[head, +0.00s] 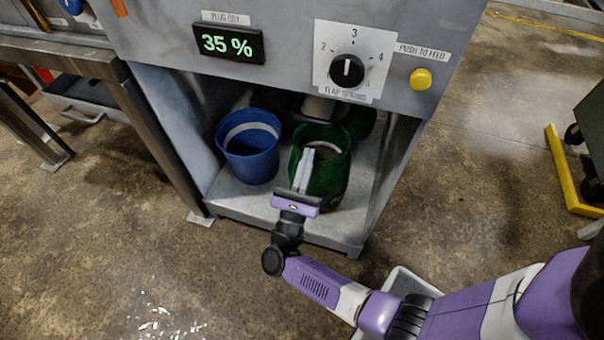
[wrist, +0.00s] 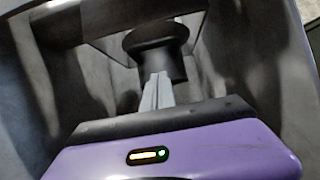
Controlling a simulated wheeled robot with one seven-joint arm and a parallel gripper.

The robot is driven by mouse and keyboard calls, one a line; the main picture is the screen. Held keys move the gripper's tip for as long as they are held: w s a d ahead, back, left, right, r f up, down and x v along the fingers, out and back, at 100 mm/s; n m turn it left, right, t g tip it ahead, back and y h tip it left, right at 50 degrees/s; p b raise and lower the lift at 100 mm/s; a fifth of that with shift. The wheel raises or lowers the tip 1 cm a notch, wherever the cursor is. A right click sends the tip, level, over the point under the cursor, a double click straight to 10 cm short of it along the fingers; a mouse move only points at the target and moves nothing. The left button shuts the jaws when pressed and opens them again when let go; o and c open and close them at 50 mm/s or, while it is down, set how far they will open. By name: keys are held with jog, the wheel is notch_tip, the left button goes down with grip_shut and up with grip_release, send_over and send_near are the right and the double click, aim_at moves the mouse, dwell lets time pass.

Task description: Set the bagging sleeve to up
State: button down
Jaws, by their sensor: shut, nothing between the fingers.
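My gripper (head: 307,152) reaches into the open bay under the machine panel, its pale fingers shut together and empty. In the head view the fingers overlap a dark green, rounded, open-topped piece (head: 335,177) on the right side of the bay. I cannot tell whether they touch it or whether it is the bagging sleeve. In the wrist view the shut fingers (wrist: 158,85) point up at a dark flanged cylinder (wrist: 158,48). Any contact there is unclear. A pale cylindrical part (head: 318,108) shows above the green piece, its top hidden by the panel.
A blue bucket (head: 250,150) stands left of the green piece on the bay floor (head: 243,197). The panel above has a display reading 35 % (head: 228,43), a black dial (head: 347,70) and a yellow button (head: 420,79). Bay side walls flank my gripper.

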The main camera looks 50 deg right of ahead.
aim_at(312, 120)
jog(key=shift+w+d+r+p, duration=0.2)
jog(key=shift+d+r, duration=0.2)
jog(key=shift+r, duration=0.45)
jog(key=shift+w+d+r+p, duration=0.1)
jog(key=shift+d+r+p, duration=0.25)
jog(key=shift+r, duration=0.45)
jog(key=shift+w+d+r+p, duration=0.15)
jog(key=shift+d+r, duration=0.3)
jog(key=shift+r, duration=0.4)
jog(key=shift+r, duration=2.85)
